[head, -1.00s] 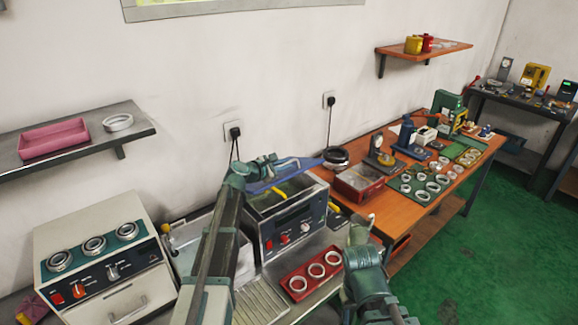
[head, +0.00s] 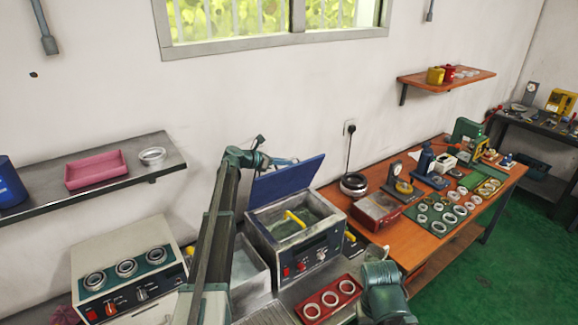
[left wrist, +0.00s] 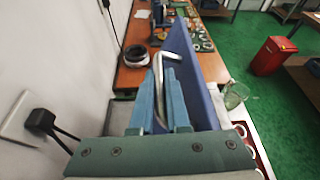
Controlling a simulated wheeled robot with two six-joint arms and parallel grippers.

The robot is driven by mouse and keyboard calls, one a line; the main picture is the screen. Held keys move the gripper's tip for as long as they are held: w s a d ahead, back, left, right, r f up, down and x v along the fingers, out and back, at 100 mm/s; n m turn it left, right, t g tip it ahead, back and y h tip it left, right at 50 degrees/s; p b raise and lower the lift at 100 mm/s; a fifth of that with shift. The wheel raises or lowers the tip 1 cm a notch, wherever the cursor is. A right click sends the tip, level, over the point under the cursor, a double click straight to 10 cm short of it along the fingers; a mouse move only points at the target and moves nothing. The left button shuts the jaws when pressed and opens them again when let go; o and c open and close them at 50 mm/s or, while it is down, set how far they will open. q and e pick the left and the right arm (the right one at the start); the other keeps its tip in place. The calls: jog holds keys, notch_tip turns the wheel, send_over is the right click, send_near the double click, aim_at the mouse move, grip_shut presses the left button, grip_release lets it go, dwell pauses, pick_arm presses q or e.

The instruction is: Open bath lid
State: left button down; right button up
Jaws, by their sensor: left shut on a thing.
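The bath (head: 298,238) is a steel box with a dark front panel and red switches. Its blue lid (head: 287,183) stands raised and tilted back along the rear edge, so the bath's inside shows, with a yellow handle (head: 295,218) in it. My left gripper (head: 284,161) is at the lid's top edge. In the left wrist view its teal fingers (left wrist: 156,98) are shut on the bent metal lid handle (left wrist: 158,72), beside the blue lid (left wrist: 203,85). My right arm shows at the lower right of the head view, but its gripper does not.
A red tray of rings (head: 328,300) lies in front of the bath. A dial unit (head: 128,277) stands to the left. An orange bench (head: 420,235) with rings and tools is to the right. A wall socket with a plug (left wrist: 40,122) is close to my left gripper.

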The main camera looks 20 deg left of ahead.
pick_arm(q)
jog(key=shift+w+a, duration=0.25)
jog(key=shift+a, duration=0.15)
jog(key=c, duration=1.2)
grip_release()
jog(key=shift+o, duration=0.2)
jog(key=shift+s+r, duration=0.1)
jog(key=shift+r, duration=0.05)
jog(key=p+v, duration=0.2)
jog(key=v, duration=0.5)
jog(key=shift+a+p, duration=0.2)
jog(key=shift+p, duration=0.2)
